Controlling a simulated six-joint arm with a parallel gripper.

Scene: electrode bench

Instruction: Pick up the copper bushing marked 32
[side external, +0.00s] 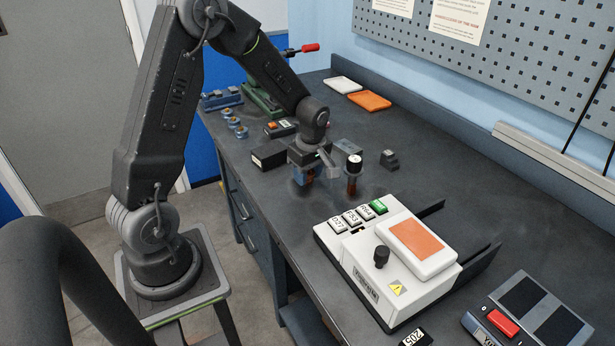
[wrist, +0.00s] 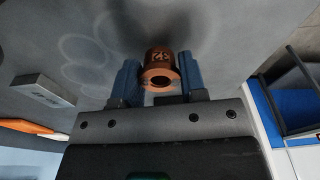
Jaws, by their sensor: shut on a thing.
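The copper bushing marked 32 (wrist: 159,67) sits between the two blue fingers of my gripper (wrist: 157,84) in the wrist view. It is a short copper cylinder with a flanged end and a round hole, and the dark number 32 shows on its side. The fingers are shut on it from both sides. In the side external view my gripper (side external: 303,178) is low over the dark bench, and a little of the bushing's copper colour shows by the fingers. Whether the bushing touches the bench I cannot tell.
A white machine with an orange panel (side external: 390,255) stands in front. White (side external: 343,85) and orange (side external: 370,101) trays lie at the back.

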